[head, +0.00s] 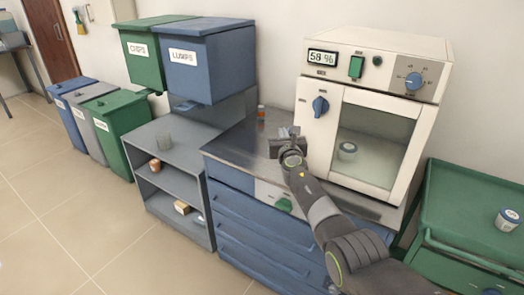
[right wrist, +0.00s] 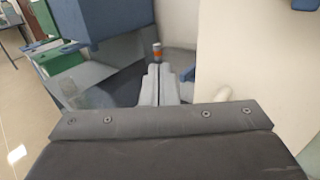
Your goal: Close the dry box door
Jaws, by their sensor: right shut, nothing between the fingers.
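The dry box (head: 385,40) is a cream cabinet with a "58%" display, a green switch and a blue dial, standing on the metal worktop. Its glass-paned door (head: 365,185) lies flat across the front, shut or nearly so; I cannot tell whether a small gap remains. A blue knob (head: 320,105) sits on the front left. My right gripper (head: 288,135) is shut and empty, just left of the dry box's front, apart from the knob. Its closed fingers show in the right wrist view (right wrist: 158,82). My left gripper is out of view.
A small orange-banded bottle (head: 261,112) stands on the worktop (head: 235,145) behind my right gripper; it also shows in the wrist view (right wrist: 157,52). A grey shelf (head: 175,175) and blue and green bins are left. A green cart (head: 475,205) stands right.

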